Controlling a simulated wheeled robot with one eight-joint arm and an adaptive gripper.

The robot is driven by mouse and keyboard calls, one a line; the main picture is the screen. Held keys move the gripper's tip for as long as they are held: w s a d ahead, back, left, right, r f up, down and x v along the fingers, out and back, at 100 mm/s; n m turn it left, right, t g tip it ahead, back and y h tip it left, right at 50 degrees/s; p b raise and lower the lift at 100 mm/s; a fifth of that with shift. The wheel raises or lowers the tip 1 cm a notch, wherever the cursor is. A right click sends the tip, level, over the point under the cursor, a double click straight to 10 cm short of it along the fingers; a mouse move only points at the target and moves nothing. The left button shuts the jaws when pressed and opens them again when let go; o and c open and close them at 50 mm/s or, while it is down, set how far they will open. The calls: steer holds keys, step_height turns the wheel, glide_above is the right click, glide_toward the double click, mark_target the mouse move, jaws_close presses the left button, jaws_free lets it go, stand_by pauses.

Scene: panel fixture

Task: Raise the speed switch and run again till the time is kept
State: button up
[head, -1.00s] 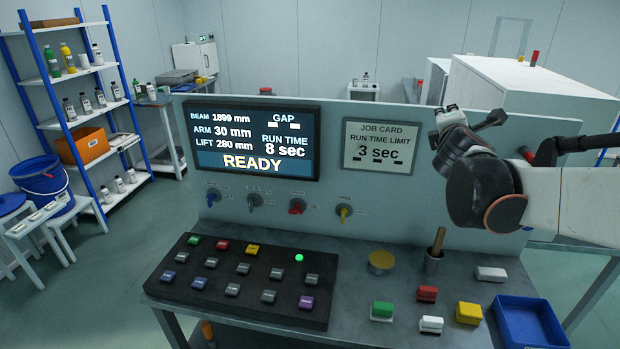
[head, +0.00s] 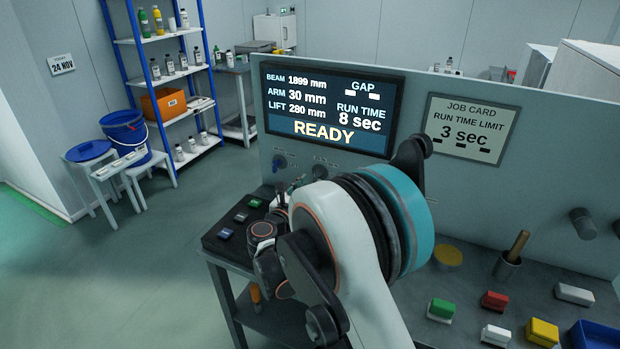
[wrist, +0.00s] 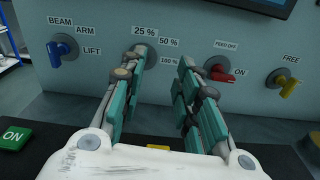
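The speed switch (wrist: 133,52), a grey knob marked 25 %, 50 % and 100 %, is on the upright panel in the wrist view. My left finger covers part of it, so I cannot tell its setting. My gripper (wrist: 156,80) is open and empty in front of the panel, its fingers reaching toward the switch's right side. In the head view my arm hides most of the gripper. The display (head: 330,112) reads READY, RUN TIME 8 sec, BEAM 1899 mm, ARM 30 mm, LIFT 280 mm. The job card (head: 470,130) reads RUN TIME LIMIT 3 sec.
A blue knob (wrist: 62,48) is left of the switch; a red knob (wrist: 220,73) and a yellow knob (wrist: 287,82) are right. A green ON button (wrist: 14,135) is low at the left. Several blocks and a blue tray (head: 595,335) are on the bench's right.

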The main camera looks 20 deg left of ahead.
mark_target(314, 174)
steer(key=shift+n+t, duration=0.3)
steer(key=shift+n, duration=0.2)
steer(key=s+a+f, duration=0.2)
steer(key=a+f, duration=0.1)
steer(key=shift+s+a, duration=0.1)
steer(key=shift+s, duration=0.3)
steer(key=shift+w+d+b, duration=0.15)
steer(key=shift+w+b, duration=0.5)
steer(key=shift+w, duration=1.65)
steer(key=shift+w+d+b, duration=0.15)
steer(key=shift+w+b, duration=0.55)
steer(key=shift+w, duration=1.55)
steer(key=shift+w+d+b, duration=0.15)
steer(key=shift+w+b, duration=0.5)
steer(key=shift+w, duration=1.65)
jaws_close()
